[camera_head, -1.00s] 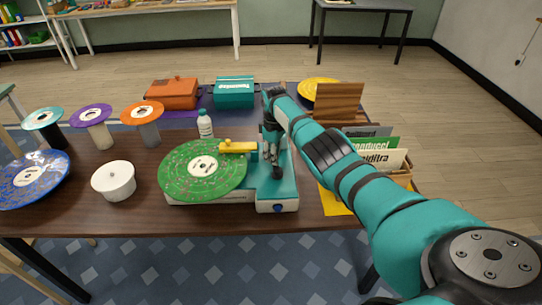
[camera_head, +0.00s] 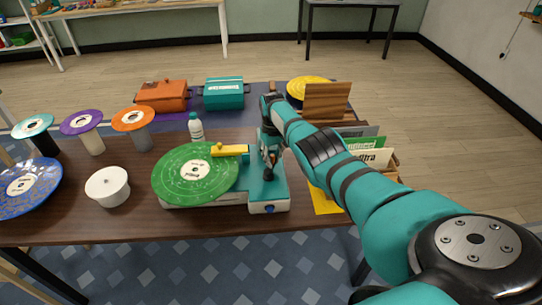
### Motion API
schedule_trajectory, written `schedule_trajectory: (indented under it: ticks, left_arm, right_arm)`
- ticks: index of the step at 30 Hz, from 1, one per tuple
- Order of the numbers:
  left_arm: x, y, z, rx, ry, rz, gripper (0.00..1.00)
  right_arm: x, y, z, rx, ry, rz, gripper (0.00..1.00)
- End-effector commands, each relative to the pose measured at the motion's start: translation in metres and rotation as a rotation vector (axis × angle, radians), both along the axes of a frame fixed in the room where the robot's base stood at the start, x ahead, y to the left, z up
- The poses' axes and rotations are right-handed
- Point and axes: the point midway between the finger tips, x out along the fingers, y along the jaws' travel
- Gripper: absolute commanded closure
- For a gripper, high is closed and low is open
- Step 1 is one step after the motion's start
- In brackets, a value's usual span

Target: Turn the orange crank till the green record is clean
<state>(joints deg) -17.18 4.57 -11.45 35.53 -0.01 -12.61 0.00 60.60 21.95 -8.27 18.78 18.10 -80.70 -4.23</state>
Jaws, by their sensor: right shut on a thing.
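The green record (camera_head: 172,185) lies flat on the teal and white cleaning machine (camera_head: 270,193), with pale marks on its surface and a white label in its middle. A yellow arm (camera_head: 231,150) reaches over the record's right edge. My right gripper (camera_head: 268,168) points down at the right part of the machine, beside the yellow arm. It is shut on the orange crank, which its fingers and arm hide almost wholly. My left gripper is not in view.
A white lidded pot (camera_head: 107,187), a blue record (camera_head: 32,184) and several disc-topped stands are at left. A white bottle (camera_head: 196,128) stands behind the machine. A record crate (camera_head: 385,172) is at right, under my arm. Orange (camera_head: 163,96) and teal (camera_head: 223,93) boxes are at the back.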

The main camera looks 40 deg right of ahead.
Motion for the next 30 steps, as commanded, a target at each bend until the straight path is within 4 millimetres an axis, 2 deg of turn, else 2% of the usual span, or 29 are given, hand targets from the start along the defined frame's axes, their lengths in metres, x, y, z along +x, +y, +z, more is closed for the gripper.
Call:
schedule_trajectory:
  ticks: [16, 17, 22, 30]
  left_arm:
    - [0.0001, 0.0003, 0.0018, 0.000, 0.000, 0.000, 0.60]
    - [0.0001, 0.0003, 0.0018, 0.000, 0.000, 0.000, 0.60]
    - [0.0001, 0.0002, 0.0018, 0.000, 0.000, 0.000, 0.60]
    - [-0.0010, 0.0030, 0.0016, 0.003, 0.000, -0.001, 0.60]
  right_arm:
    - [0.0004, -0.0016, 0.0019, -0.002, -0.005, -0.026, 1.00]
    - [0.0004, -0.0016, 0.0019, -0.002, -0.005, -0.026, 0.82]
    - [0.0000, -0.0012, 0.0013, -0.002, -0.003, -0.025, 0.60]
    - [-0.0004, -0.0006, 0.0008, 0.000, -0.001, -0.025, 0.59]
